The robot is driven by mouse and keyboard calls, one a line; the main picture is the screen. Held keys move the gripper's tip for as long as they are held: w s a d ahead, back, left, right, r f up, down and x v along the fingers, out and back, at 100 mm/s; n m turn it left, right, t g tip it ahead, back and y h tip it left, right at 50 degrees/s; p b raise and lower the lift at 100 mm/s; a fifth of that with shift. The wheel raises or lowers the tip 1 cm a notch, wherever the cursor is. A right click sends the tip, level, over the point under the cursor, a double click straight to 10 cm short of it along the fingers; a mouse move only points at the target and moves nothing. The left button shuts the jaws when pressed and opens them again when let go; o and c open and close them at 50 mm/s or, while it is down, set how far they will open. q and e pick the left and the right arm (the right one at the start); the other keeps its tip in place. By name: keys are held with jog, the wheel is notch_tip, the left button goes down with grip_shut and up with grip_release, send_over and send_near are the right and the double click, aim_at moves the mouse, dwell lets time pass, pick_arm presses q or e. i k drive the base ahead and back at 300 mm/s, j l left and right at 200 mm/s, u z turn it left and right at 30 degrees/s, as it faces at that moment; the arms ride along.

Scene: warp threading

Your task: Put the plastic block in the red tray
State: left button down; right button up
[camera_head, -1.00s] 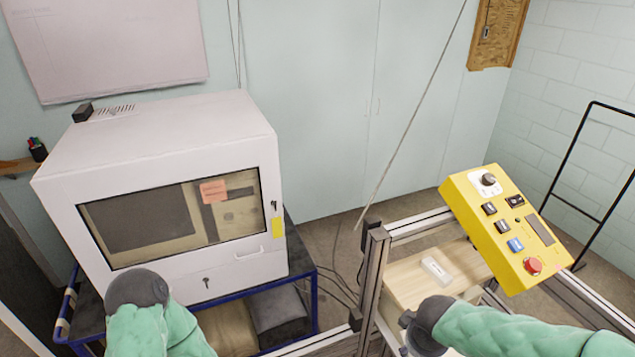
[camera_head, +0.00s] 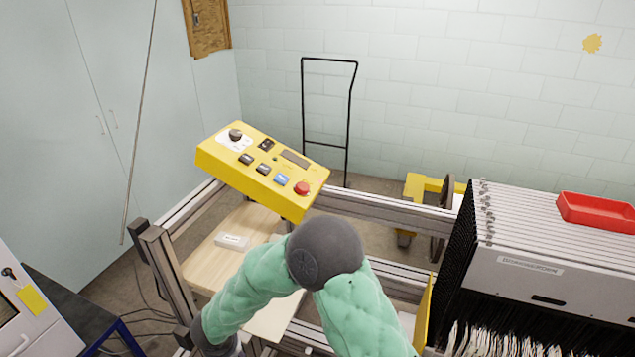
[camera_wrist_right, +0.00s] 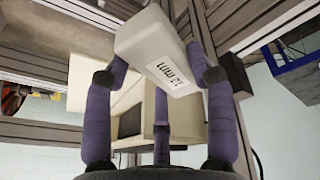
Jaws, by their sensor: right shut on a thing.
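My right gripper (camera_wrist_right: 158,74) is shut on a white plastic block (camera_wrist_right: 152,44) with dark print on one face. In the right wrist view the fingers press on its left and right sides, and it is tilted. In the head view my right arm bends back towards the lower left; its gripper and the held block are not visible there. The red tray (camera_head: 597,213) sits at the far right, on top of the rack of metal frames, well away from my right arm. My left gripper is in neither current view.
A yellow control box (camera_head: 262,170) stands above the metal rail, close behind my arm. Another small white object (camera_head: 232,241) lies on the wooden board (camera_head: 205,262). The frame rack (camera_head: 530,240) fills the right side. A wooden-framed panel and black trolley are behind.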

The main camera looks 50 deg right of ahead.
aim_at(594, 217)
jog(key=k+l+z, duration=0.15)
jog(key=z, duration=0.3)
jog(key=k+l+z, duration=0.15)
jog(key=z, duration=0.35)
jog(key=k+l+z, duration=0.1)
jog(key=l, duration=0.25)
jog(key=k+l, duration=0.2)
jog(key=k+l+z, duration=0.15)
jog(key=l, duration=0.3)
jog(key=k+l+z, duration=0.1)
jog(key=l, duration=0.25)
jog(key=k+l, duration=0.15)
jog(key=l, duration=0.2)
jog(key=z, duration=0.05)
